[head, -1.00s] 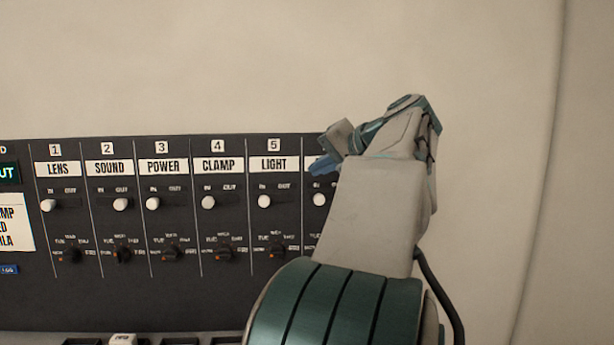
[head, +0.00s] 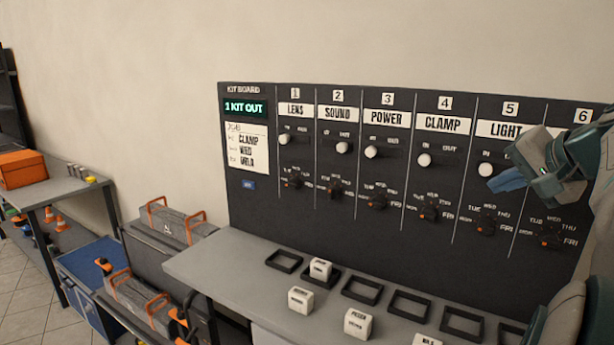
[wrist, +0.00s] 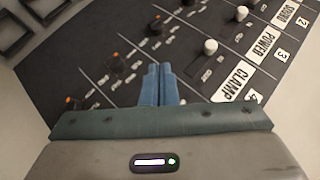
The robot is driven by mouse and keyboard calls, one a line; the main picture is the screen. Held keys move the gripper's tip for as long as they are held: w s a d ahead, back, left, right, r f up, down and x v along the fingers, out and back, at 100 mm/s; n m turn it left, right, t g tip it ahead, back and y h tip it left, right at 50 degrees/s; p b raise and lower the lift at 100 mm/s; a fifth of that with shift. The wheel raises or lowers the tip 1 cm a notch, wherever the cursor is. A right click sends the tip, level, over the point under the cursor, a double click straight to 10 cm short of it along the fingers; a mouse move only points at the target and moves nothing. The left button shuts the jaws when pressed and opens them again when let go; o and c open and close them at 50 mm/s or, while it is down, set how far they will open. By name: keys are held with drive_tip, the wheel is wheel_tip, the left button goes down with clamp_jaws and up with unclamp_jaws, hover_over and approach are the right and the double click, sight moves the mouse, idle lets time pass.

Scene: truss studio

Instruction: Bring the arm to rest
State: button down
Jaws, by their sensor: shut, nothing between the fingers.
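My gripper (head: 506,181) is at the right of the head view, in front of the LIGHT column of the dark kit board (head: 265,215). Its blue fingers are together with nothing between them. In the wrist view the shut fingers (wrist: 159,84) point at the board, with the CLAMP label (wrist: 237,84) close by on the right. My arm comes in from the right edge and hides part of columns 5 and 6.
A grey counter (head: 215,262) below the board holds empty black frames (head: 362,290) and several white blocks (head: 301,300). At left are grey cases with orange handles (head: 178,222), a blue cabinet (head: 90,262) and a bench with an orange box (head: 22,169).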

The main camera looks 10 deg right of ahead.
drive_tip(key=s+a+f+n+g+y, duration=0.1)
drive_tip(key=a+f+n+g, duration=0.2)
drive_tip(key=a+f, duration=0.6)
drive_tip(key=s+a+f+n+g, duration=0.2)
drive_tip(key=a+f, duration=0.5)
drive_tip(key=a, duration=0.3)
drive_tip(key=s+a+f+n+g+h, duration=0.1)
drive_tip(key=s+a+f+n, duration=0.2)
drive_tip(key=f, duration=0.3)
drive_tip(key=s+a+f+n+g+h, duration=0.1)
drive_tip(key=s+a+f+n, duration=0.2)
drive_tip(key=s+a+f, duration=0.1)
wheel_tip(320, 180, down, 2)
drive_tip(key=shift+s+a+g, duration=0.25)
drive_tip(key=shift+s+g, duration=0.05)
drive_tip(key=shift+s, duration=0.55)
